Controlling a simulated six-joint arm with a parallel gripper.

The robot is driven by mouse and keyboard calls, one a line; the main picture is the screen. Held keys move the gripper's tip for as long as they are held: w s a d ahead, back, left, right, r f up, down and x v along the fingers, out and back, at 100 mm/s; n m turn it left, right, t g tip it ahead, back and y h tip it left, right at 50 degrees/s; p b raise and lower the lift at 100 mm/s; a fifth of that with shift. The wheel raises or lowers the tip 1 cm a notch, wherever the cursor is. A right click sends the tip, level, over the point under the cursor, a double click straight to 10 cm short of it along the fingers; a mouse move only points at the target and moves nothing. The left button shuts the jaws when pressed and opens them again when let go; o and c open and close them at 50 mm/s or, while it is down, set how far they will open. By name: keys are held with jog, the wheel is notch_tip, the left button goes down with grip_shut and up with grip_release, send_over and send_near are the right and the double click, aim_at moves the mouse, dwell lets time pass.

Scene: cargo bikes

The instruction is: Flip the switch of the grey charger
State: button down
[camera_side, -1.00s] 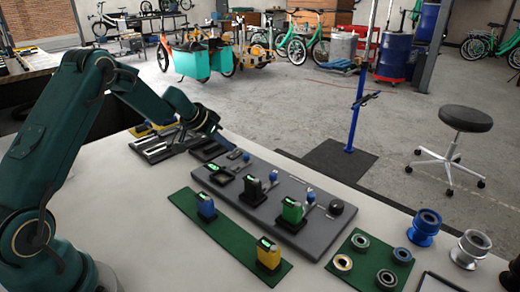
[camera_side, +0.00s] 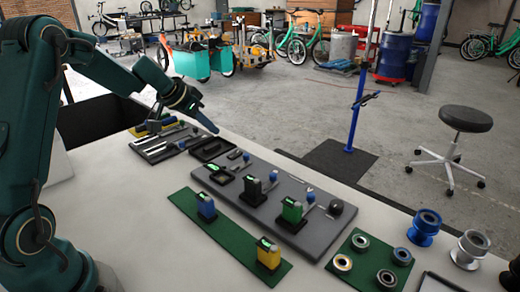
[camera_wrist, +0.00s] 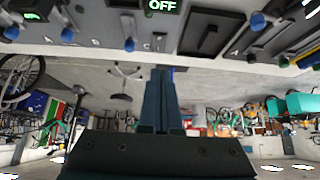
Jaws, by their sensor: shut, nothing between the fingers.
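The grey charger (camera_side: 318,235) is a flat grey panel on the white table, with several blue-tipped switch levers. One blue lever tip (camera_side: 246,157) is at its far left end; others (camera_side: 273,175) stand nearer the middle and right. Its display (camera_side: 222,175) reads OFF in green in the wrist view (camera_wrist: 162,6). My gripper (camera_side: 214,130) is shut and empty, raised beyond the panel's far left end. Its closed fingers (camera_wrist: 161,73) show in the wrist view, apart from the levers.
A black open tray (camera_side: 208,149) lies beside the panel's far end. A tool rack (camera_side: 160,148) is left of it. A green mat (camera_side: 233,237) in front holds a blue battery (camera_side: 206,206) and a yellow battery (camera_side: 268,254). Bearing-like rings sit on another green mat (camera_side: 358,262) at right.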

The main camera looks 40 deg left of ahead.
jog(key=s+r, duration=0.1)
jog(key=s, duration=0.1)
jog(key=s+r, duration=0.1)
jog(key=r, duration=0.1)
jog(key=shift+s, duration=0.4)
jog(key=s+d+r+m+h, duration=0.1)
jog(key=s+d+r+m, duration=0.2)
jog(key=d, duration=0.6)
jog(key=s+d+r+m+h, duration=0.1)
jog(key=s+d+r+m, duration=0.1)
jog(key=s+d+r, duration=0.45)
jog(key=s+d+f+n+g+y, duration=0.2)
jog(key=s+f+n, duration=0.3)
jog(key=s+f, duration=0.3)
jog(key=s, duration=0.3)
jog(key=shift+s+d, duration=0.3)
jog(key=shift+d, duration=0.1)
